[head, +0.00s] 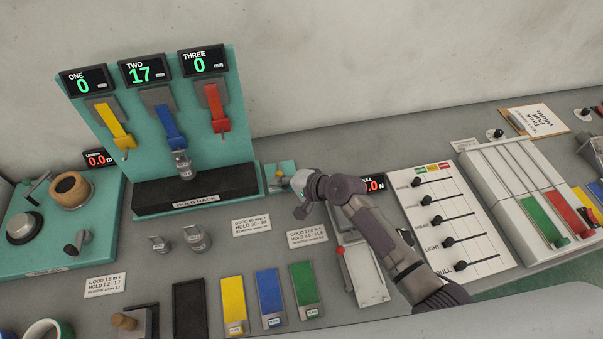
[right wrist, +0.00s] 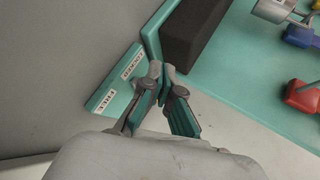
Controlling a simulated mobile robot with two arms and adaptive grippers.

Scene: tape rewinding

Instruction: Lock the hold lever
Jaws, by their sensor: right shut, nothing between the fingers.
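A small teal plate (head: 283,167) stands on the bench just right of the hold rack. In the right wrist view the plate (right wrist: 103,99) bears the labels LOCKED and FREE. My right gripper (head: 298,182) is over the plate's near right side in the head view. In the right wrist view my right gripper (right wrist: 165,76) is shut and empty, its fingertips beside the LOCKED end. The fingers cover part of the plate, so the lever's position and any contact cannot be told. My left gripper is out of view.
The teal hold rack (head: 222,145) with yellow, blue and red hooks stands left of the plate; a metal weight (head: 181,164) hangs at the blue hook. Two metal weights (head: 195,238) stand in front. A slider panel (head: 460,225) lies right of my arm.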

